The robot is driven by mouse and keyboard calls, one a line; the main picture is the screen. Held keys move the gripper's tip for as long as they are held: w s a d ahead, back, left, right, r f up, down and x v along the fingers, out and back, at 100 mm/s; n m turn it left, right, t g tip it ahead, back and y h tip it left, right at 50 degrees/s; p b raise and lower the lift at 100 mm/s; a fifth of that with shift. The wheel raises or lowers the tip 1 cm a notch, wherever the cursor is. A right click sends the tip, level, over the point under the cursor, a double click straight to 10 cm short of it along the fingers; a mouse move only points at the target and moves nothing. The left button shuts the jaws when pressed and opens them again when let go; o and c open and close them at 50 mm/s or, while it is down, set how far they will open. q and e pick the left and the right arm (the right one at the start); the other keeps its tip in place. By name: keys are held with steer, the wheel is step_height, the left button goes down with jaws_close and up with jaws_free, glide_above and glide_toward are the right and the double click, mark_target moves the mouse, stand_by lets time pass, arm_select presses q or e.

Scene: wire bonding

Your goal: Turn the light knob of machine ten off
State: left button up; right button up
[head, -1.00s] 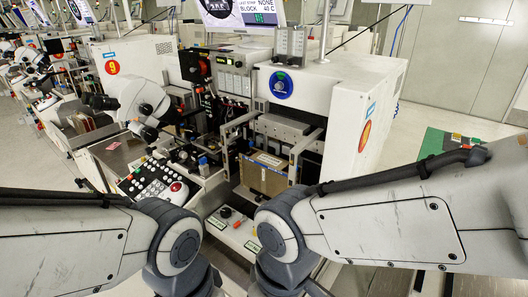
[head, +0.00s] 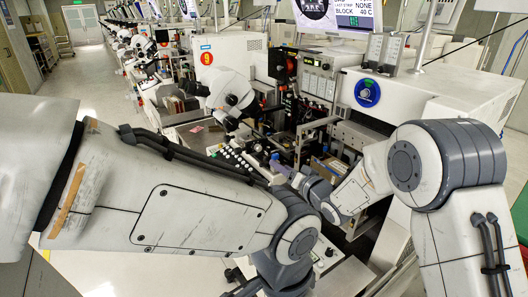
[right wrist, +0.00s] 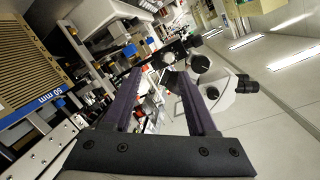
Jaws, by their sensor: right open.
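I cannot tell which part is the light knob. My right gripper (head: 292,176) reaches left, low in front of this machine. In the right wrist view its two dark purple fingers (right wrist: 157,88) are apart with nothing between them. My left arm crosses the lower left; its gripper is not visible.
A white microscope (head: 228,88) stands left of the panel, close to my right gripper's reach. It also shows beyond the fingers in the right wrist view (right wrist: 232,98). Machine nine's red label (head: 206,58) is further back. Open floor (head: 75,95) lies at the left.

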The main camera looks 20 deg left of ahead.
mark_target(260, 150)
steer(key=w+a, duration=0.2)
steer(key=w+a+y+p, duration=0.1)
steer(key=w+a, duration=0.1)
steer(key=a, duration=0.1)
steer(key=w+a+y+p, duration=0.1)
steer(key=w+a, duration=0.1)
steer(key=shift+a, duration=0.4)
steer(key=shift+p+x, duration=0.35)
steer(key=shift+x, duration=0.55)
jaws_close()
